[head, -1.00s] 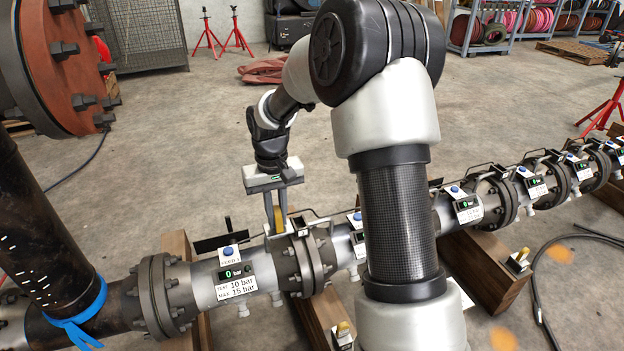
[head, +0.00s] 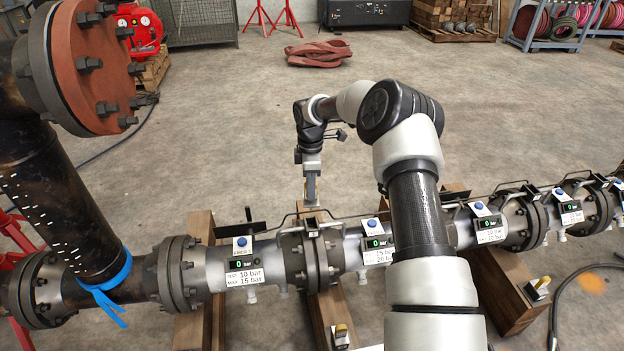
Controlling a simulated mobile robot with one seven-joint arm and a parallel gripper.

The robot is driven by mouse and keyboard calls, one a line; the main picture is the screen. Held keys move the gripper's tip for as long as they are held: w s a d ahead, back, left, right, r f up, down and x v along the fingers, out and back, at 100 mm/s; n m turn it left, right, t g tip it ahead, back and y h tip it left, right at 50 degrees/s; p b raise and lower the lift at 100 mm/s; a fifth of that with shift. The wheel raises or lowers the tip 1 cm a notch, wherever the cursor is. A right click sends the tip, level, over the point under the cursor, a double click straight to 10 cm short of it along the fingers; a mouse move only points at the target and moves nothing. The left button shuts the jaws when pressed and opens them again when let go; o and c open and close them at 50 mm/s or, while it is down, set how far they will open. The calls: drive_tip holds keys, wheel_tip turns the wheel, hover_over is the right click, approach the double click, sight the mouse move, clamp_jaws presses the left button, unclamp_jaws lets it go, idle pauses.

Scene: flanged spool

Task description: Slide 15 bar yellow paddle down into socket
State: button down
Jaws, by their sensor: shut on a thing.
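My gripper (head: 311,200) points straight down in the head view, above the flanged pipe run. Just below is a bolted flange pair (head: 308,263) with a small bracket-like socket (head: 312,227) on top. The paddle's lower end is hard to make out, and I cannot tell whether it touches the socket. The spool to the left (head: 218,272) carries a 0 bar display (head: 243,265) and a label reading test 10 bar, max 15 bar.
A black bar (head: 238,228) stands up behind the left spool. Thin metal handles line the pipe top. Small yellow-topped stands (head: 341,332) sit on the timbers (head: 505,290). A black riser with blue strap (head: 112,285) stands left.

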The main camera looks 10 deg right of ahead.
drive_tip(key=shift+w+d+f+n, duration=0.2)
drive_tip(key=shift+w+f+n, duration=0.25)
drive_tip(key=shift+n, duration=0.35)
drive_tip(key=shift+f+b, duration=2.95)
drive_tip(key=shift+f, duration=2.1)
drive_tip(key=c, duration=1.6)
unclamp_jaws()
drive_tip(key=shift+c, duration=0.2)
wheel_tip(320, 180, up, 18)
drive_tip(key=p, duration=0.3)
drive_tip(key=shift+f, duration=0.25)
